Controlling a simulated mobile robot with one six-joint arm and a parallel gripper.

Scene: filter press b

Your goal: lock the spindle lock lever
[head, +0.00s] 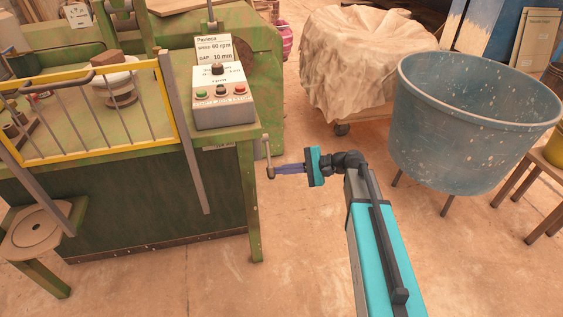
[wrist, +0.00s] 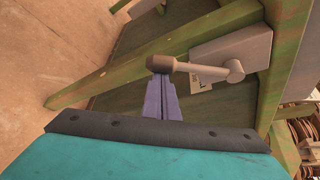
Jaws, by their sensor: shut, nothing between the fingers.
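The spindle lock lever (head: 267,153) is a short grey arm at the right end of the green machine bench, hanging down to a darker knob (head: 271,172). In the wrist view the lever (wrist: 200,69) runs from a round pivot (wrist: 235,70) on a grey block (wrist: 235,50) to its brown knob (wrist: 160,63). My gripper (head: 278,170) has purple fingers, shut and empty, pointing left at the knob. In the wrist view the fingertips (wrist: 160,80) end right at the knob; I cannot tell whether they touch. A pale label (wrist: 199,86) is partly hidden behind the lever.
A grey control box (head: 222,104) with buttons stands on the bench above the lever. A yellow guard frame (head: 90,110) is to the left. A large blue tub (head: 465,130) and a cloth-covered load (head: 350,65) stand to the right. The floor between is clear.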

